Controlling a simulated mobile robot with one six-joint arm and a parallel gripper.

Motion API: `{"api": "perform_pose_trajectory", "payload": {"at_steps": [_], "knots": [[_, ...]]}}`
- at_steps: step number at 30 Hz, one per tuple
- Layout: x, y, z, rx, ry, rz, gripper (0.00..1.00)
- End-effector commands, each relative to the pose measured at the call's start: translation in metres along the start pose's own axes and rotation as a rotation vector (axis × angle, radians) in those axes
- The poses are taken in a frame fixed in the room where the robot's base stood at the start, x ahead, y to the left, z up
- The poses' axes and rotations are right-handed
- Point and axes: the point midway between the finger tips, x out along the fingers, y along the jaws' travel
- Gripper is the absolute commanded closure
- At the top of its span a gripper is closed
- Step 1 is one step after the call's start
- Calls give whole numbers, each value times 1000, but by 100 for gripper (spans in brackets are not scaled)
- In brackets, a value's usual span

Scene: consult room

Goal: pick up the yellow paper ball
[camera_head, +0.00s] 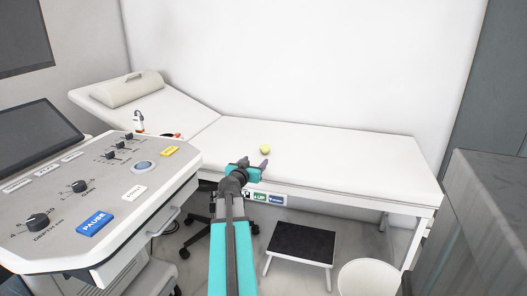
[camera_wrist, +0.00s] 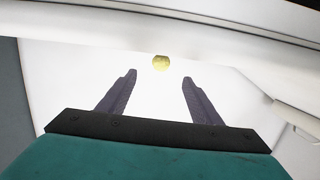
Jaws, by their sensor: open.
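The yellow paper ball (camera_head: 265,149) is small and round and lies on the white examination bed (camera_head: 330,152), near the middle of its length. My gripper (camera_head: 256,164) is open and empty, just in front of the ball in the head view. In the wrist view the ball (camera_wrist: 160,63) shows beyond the fingertips of my gripper (camera_wrist: 159,77), centred between them. The ball is apart from both fingers and its upper edge meets a pale band there.
A control console (camera_head: 115,190) stands at the left, close to my arm. A black-topped step stool (camera_head: 301,243) and a round white seat (camera_head: 369,277) are in front of the bed. A grey cabinet (camera_head: 490,200) is at the right. The bed's right half is clear.

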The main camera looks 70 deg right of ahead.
Motion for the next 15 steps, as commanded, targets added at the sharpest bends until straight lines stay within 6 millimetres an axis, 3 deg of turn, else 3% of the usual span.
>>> {"api": "perform_pose_trajectory", "payload": {"at_steps": [15], "knots": [[38, -2, 0, 0, 0, -1, 41]]}}
